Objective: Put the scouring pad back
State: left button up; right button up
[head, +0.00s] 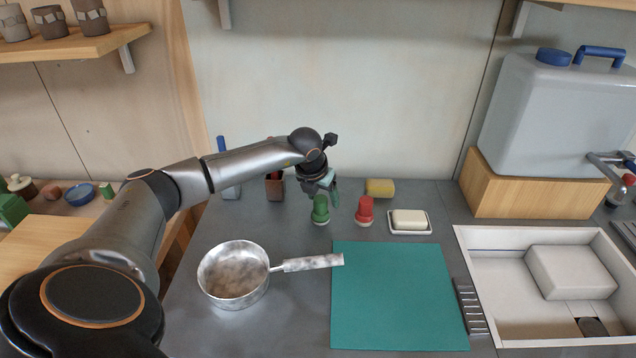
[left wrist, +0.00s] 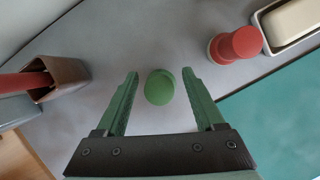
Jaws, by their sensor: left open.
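My left gripper (head: 326,186) is open and empty. In the left wrist view its two green fingers (left wrist: 160,75) stand on either side of a green round-topped knob (left wrist: 160,87), with a gap on both sides. In the head view this green piece (head: 320,210) stands upright on a pale base on the grey counter, just below the gripper. A similar red piece (head: 364,211) stands to its right; it also shows in the left wrist view (left wrist: 236,44). A yellow sponge-like block (head: 380,187) lies behind it. I cannot tell for sure which is the scouring pad.
A saucepan (head: 233,275) with its handle pointing right and a teal mat (head: 395,300) lie in front. A soap dish (head: 410,229) is right of the red piece. A brown holder (head: 274,187) stands behind left. A sink (head: 500,290) holds a white block (head: 570,272).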

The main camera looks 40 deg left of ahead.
pick_arm(q)
jog(key=v, duration=0.8)
jog(key=shift+s+r+b, duration=0.15)
jog(key=shift+r+b, duration=0.2)
